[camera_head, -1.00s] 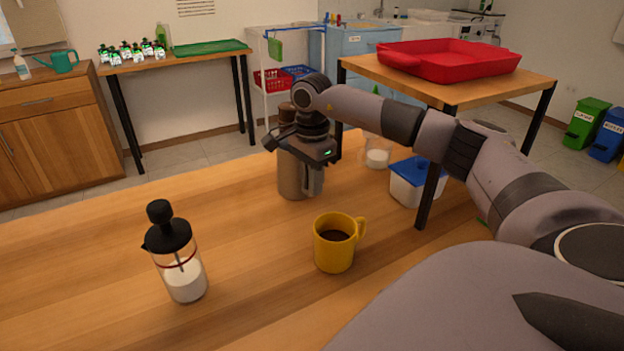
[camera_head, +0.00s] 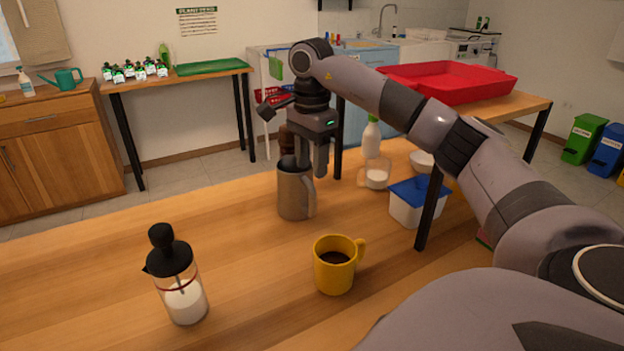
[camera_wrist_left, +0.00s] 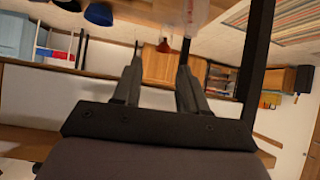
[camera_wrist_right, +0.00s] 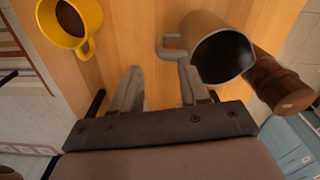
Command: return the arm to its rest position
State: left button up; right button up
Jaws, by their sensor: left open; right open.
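My right gripper (camera_head: 313,155) is open and empty, pointing down just above the metal pitcher (camera_head: 293,192) on the wooden table. In the right wrist view the open fingers (camera_wrist_right: 158,88) are close to the handle of the pitcher (camera_wrist_right: 205,35), with dark contents or a dark interior showing inside it. I cannot tell whether a finger touches the handle. My left gripper (camera_wrist_left: 156,85) is open and empty in the left wrist view; it does not show in the head view.
A yellow mug (camera_head: 334,270) with dark liquid and a milk frother jar (camera_head: 180,285) stand nearer on the table. A glass jug (camera_head: 374,177), a blue-lidded box (camera_head: 416,200) and a white bottle (camera_head: 371,138) stand to the right.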

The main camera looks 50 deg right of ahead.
jog(key=shift+r, duration=1)
jog(key=shift+r, duration=0.1)
